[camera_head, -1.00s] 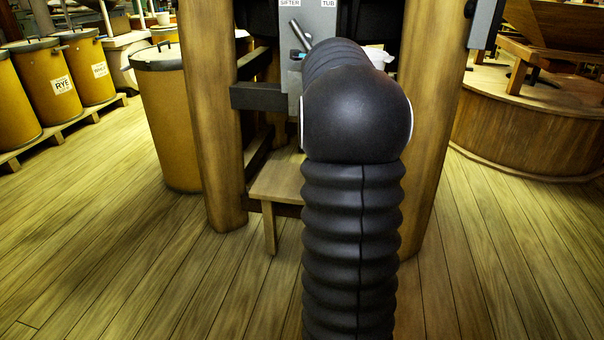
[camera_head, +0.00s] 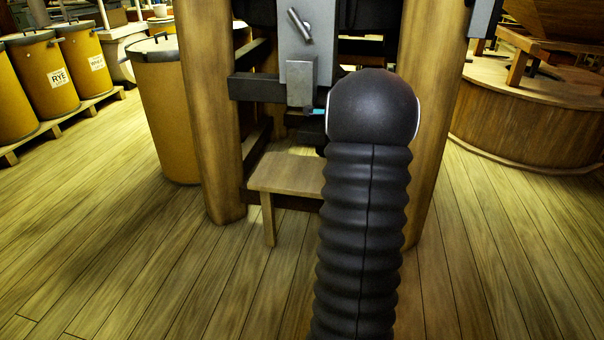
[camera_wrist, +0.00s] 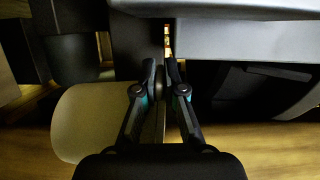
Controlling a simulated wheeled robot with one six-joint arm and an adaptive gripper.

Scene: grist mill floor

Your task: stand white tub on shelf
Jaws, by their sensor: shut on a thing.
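In the head view my own arm hides the tub and most of the gripper; only a small teal bit shows beside the arm. A low wooden shelf-like bench (camera_head: 285,175) stands between the posts, its top bare where visible. I cannot tell whether it is the task's shelf.
Thick wooden posts (camera_head: 208,120) stand either side of a grey metal chute (camera_head: 302,80) with a handle. In the wrist view, grey metal (camera_wrist: 245,40) lies close beyond the fingers. Yellow drums (camera_head: 165,110) stand left, a round wooden platform (camera_head: 520,125) right. The front floor is clear.

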